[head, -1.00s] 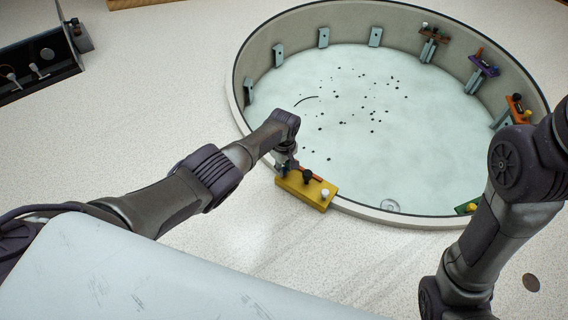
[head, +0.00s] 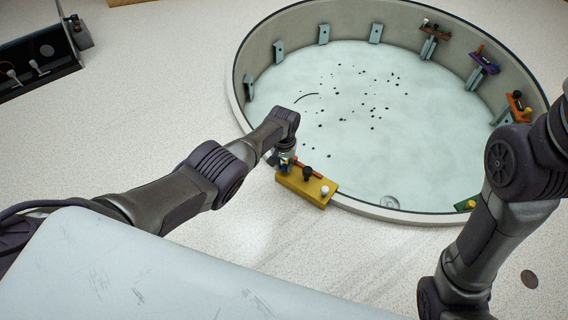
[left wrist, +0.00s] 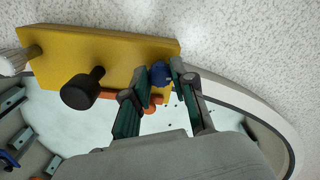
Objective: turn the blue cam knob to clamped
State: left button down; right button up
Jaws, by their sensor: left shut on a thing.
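The yellow block (head: 307,188) sits on the near rim of the round basin. It carries a black knob (head: 307,172) and a white knob (head: 325,190). In the left wrist view the yellow block (left wrist: 105,55) shows the black knob (left wrist: 82,91), the white knob (left wrist: 15,60) and the blue cam knob (left wrist: 161,73). My left gripper (left wrist: 158,79) has its two fingers on either side of the blue knob and is shut on it. In the head view the left gripper (head: 285,163) stands over the block's left end. An orange bar (left wrist: 152,98) lies along the block's basin side. My right gripper is out of view.
The round basin (head: 350,120) has a pale floor with dark specks. Brackets line its wall, some holding brown, purple, and orange blocks (head: 518,107). A green block (head: 466,205) sits at the near right rim. A dark panel (head: 40,60) stands at the far left.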

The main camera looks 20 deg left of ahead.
aim_at(284, 166)
pick_arm(q)
jog(key=shift+m, duration=0.9)
jog(key=c, duration=0.9)
grip_release()
jog(key=shift+c, duration=0.2)
notch_tip(284, 166, up, 12)
